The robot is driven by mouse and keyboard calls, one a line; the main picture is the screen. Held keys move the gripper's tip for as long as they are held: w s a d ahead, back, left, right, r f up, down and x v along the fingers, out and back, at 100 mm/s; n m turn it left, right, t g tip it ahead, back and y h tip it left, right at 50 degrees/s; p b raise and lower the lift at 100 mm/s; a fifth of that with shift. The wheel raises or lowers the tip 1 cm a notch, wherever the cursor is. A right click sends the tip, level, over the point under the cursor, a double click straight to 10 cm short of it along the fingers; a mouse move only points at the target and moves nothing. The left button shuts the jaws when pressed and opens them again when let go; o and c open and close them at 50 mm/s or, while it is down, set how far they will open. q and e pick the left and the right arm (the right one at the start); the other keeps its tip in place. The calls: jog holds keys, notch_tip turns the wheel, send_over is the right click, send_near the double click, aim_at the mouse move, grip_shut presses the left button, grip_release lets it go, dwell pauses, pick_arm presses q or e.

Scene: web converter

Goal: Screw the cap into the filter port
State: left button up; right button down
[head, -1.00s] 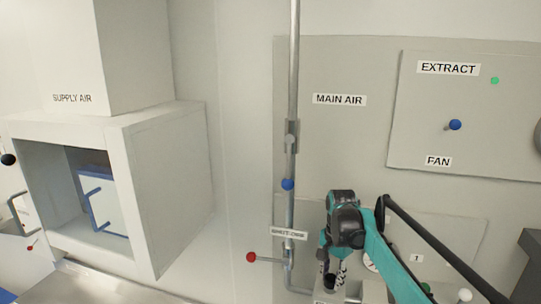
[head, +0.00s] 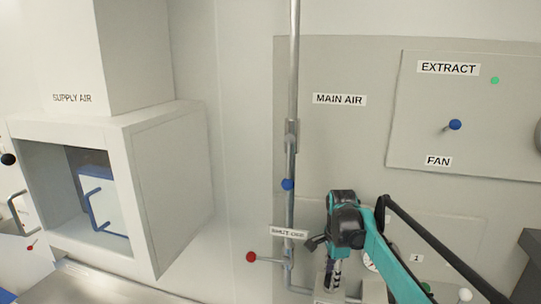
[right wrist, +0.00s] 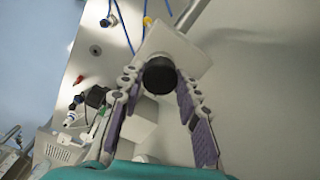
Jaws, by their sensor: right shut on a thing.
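My right gripper (head: 334,282) points down at the pipework at the lower middle of the head view. In the right wrist view its purple-padded fingers (right wrist: 161,82) are shut on a round black cap (right wrist: 159,75). The cap lies against the face of a pale block (right wrist: 187,48), which joins a grey pipe. The block (head: 326,293) also shows below the gripper in the head view. The port itself is hidden behind the cap, so I cannot tell how deep the cap sits. My left gripper is not in view.
A vertical pipe (head: 292,90) with a blue knob (head: 288,184) runs just left of my right arm. A lever with a red ball (head: 251,257) sticks out to the left. A gauge (head: 370,262) is close behind the arm. The supply air cabinet (head: 165,190) stands at the left.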

jog(key=c, duration=1.2)
grip_release()
jog(key=shift+o, duration=0.2)
jog(key=n, duration=0.4)
jog(key=n, duration=0.4)
jog(key=n, duration=0.4)
